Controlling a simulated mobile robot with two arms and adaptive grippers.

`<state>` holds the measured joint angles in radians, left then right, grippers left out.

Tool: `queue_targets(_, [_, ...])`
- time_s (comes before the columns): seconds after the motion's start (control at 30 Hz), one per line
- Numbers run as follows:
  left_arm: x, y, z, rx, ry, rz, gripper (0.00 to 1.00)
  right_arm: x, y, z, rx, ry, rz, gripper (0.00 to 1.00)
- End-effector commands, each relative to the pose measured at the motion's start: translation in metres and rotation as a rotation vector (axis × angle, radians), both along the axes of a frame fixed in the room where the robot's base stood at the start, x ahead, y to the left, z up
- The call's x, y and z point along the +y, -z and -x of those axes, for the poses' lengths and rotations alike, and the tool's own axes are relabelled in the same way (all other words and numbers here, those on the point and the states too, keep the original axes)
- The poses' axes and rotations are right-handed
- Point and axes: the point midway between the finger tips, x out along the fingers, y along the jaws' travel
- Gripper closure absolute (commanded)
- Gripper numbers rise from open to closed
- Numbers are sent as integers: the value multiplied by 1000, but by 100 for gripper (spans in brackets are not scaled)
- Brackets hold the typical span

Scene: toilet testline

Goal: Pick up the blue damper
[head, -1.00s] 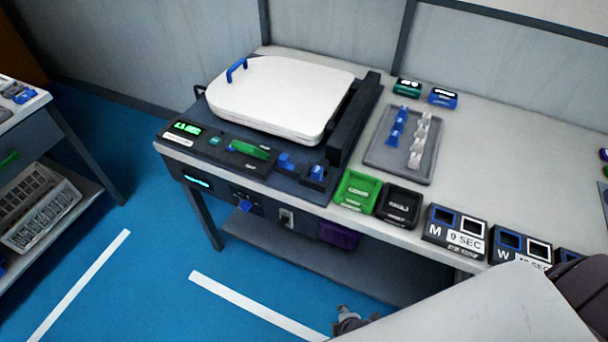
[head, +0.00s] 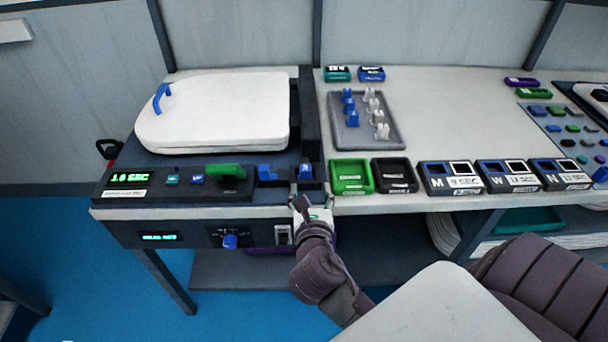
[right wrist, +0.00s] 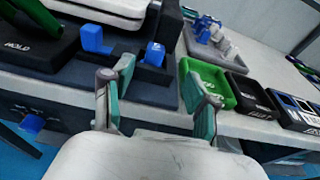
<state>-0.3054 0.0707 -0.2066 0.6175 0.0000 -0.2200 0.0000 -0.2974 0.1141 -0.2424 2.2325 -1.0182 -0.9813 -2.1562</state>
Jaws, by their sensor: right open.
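A small blue damper (head: 306,172) sits in a dark slot at the front right of the test device (head: 220,200). It also shows in the right wrist view (right wrist: 155,53), just beyond the fingers. A second blue part (head: 267,173) sits left of it. My right gripper (head: 309,192) is at the device's front edge by the blue damper. Its fingers, with teal pads, are spread and empty in the right wrist view (right wrist: 158,88). More blue dampers (head: 350,116) stand beside white ones (head: 380,131) on a grey tray (head: 391,141). My left gripper is out of view.
A white toilet lid (head: 215,110) covers the device's back. A green bin (head: 351,188) and a black bin (head: 394,188) stand close right of my gripper, then labelled boxes (head: 450,180). The table behind the boxes is mostly clear.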

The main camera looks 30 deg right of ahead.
Motion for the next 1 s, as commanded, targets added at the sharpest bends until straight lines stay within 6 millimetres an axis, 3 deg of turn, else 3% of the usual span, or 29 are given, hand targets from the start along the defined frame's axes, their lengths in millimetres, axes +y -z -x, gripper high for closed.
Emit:
queue_targets(0.13, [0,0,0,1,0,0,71,-14,5,-24,-2,-1,1,42])
queue_targets(0.37, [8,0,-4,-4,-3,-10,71,-22,9,-38,-1,-1,-3,42])
queue_targets(0.7, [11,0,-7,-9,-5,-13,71,-42,14,-79,0,-2,-3,42])
queue_targets(1.0, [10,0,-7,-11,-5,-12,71,-44,15,-82,0,-2,-3,42])
